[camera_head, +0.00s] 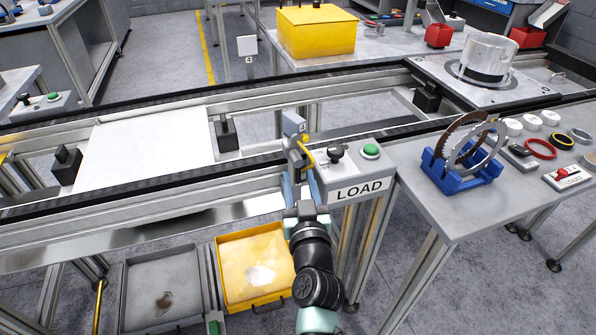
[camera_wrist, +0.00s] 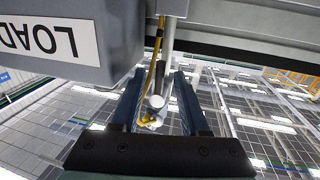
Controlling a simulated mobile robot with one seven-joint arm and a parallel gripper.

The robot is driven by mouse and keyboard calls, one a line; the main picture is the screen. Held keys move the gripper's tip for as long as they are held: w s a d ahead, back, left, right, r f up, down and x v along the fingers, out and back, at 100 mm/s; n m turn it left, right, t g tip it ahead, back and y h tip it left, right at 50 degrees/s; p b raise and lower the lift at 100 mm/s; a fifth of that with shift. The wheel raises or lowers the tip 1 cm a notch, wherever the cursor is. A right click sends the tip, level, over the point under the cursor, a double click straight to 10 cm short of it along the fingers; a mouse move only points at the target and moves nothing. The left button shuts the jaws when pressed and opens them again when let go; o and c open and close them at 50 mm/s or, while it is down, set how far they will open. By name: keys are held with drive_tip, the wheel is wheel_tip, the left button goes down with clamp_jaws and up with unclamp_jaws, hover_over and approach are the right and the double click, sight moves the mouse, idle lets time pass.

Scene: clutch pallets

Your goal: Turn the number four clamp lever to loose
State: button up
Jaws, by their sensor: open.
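A clamp lever with a yellow part (camera_head: 306,152) stands at the near rail of the conveyor, left of the LOAD box. A small grey-blue block (camera_head: 293,123) sits at its top; its marking is too small to read. My gripper (camera_head: 300,178) is just below and in front of the lever, pointing at it. In the wrist view my gripper (camera_wrist: 160,82) is open, with one dark blue finger on each side. The yellow lever (camera_wrist: 149,82) and a round grey rod end (camera_wrist: 157,101) show between the fingers, and I cannot tell whether they touch.
The LOAD box (camera_head: 352,176), with a black knob and green button, stands close right of my gripper; it also fills the upper left wrist view (camera_wrist: 60,40). A blue rack (camera_head: 460,178) with rings stands farther right. A yellow tray (camera_head: 236,297) lies below.

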drive_tip(key=shift+w+a, duration=0.15)
drive_tip(key=shift+w, duration=0.9)
clamp_jaws()
